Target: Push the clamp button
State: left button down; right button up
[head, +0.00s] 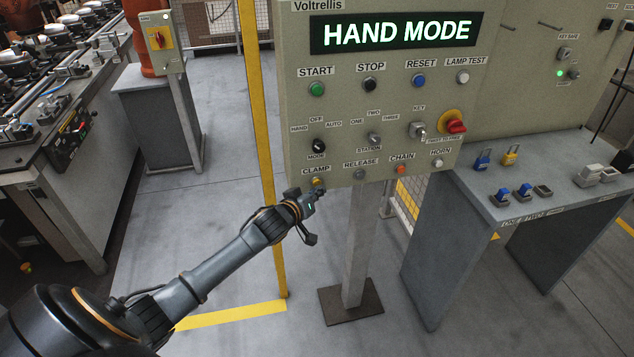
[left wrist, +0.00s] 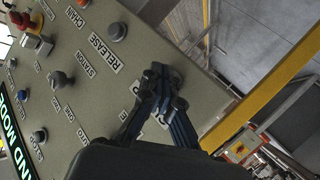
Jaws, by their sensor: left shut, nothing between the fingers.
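The clamp button (head: 317,181) is a small yellow button below the CLAMP label, at the lower left of the control panel (head: 345,80). My left gripper (head: 318,192) is shut and empty, with its fingertips just below and in front of this button in the head view. In the left wrist view the shut fingers (left wrist: 162,78) lie over the panel's corner and partly cover the CLAMP label. The button is mostly hidden there, so I cannot tell whether the fingertips touch it. My right gripper is not in view.
The grey release button (head: 360,174), orange chain button (head: 401,169) and white horn button (head: 438,163) are in the same row. The mode knob (head: 319,145) is above. A yellow post (head: 262,120) stands left of the panel. A grey table (head: 470,205) with padlocks is at right.

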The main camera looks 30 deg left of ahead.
pick_arm(q)
jog(key=shift+w+a, duration=0.35)
dwell(0.9)
jog(key=shift+s+d+p, duration=0.55)
jog(key=shift+s+d, duration=0.15)
jog(key=s+d+p, duration=0.3)
jog(key=s+d, duration=0.1)
jog(key=shift+d, duration=0.15)
dwell(0.4)
dwell(0.8)
